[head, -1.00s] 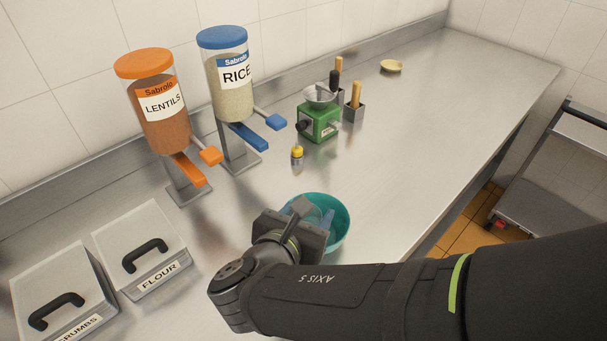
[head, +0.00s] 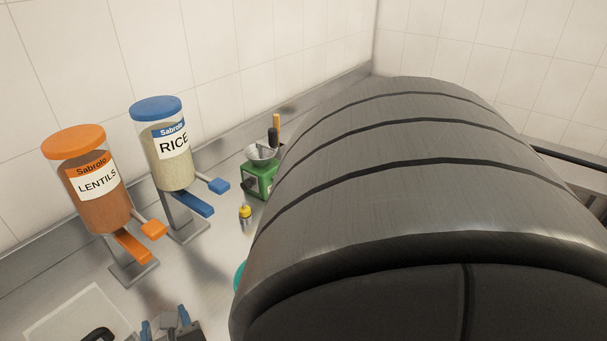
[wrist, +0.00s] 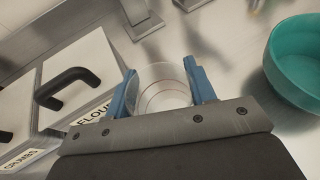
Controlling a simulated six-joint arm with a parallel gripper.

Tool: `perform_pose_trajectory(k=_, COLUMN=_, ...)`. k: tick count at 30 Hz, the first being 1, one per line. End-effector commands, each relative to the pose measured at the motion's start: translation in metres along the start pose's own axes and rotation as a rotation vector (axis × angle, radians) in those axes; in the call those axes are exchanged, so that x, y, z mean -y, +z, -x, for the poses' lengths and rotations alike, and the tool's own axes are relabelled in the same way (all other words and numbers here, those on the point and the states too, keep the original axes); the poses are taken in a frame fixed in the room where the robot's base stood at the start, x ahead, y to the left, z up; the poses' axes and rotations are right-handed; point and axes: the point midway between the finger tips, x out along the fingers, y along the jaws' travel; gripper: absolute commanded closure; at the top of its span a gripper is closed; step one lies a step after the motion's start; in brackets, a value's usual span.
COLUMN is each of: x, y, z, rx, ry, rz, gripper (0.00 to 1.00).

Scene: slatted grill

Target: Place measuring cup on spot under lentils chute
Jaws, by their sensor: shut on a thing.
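The measuring cup (wrist: 163,88) is clear and round, seen in the wrist view between the blue fingers of my gripper (wrist: 165,82). My gripper is shut on it. In the head view my gripper (head: 165,325) is at the bottom edge, in front of the lentils dispenser, and the cup is hard to make out there. The lentils dispenser (head: 95,200) has an orange lid and an orange chute (head: 133,247). Its metal base (head: 135,275) stands on the counter below the chute. A metal base plate (wrist: 143,22) shows above the cup in the wrist view.
The rice dispenser (head: 172,150) with a blue chute stands right of the lentils. A flour container (wrist: 78,78) is left of my gripper; a teal bowl (wrist: 302,68) is right. My arm hides much of the counter.

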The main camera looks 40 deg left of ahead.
Motion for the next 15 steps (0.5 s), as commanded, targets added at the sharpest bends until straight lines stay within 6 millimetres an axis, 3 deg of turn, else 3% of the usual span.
perform_pose_trajectory(k=15, x=0.003, y=0.041, z=-0.113, rx=0.001, ry=-0.008, rz=-0.003, gripper=0.74)
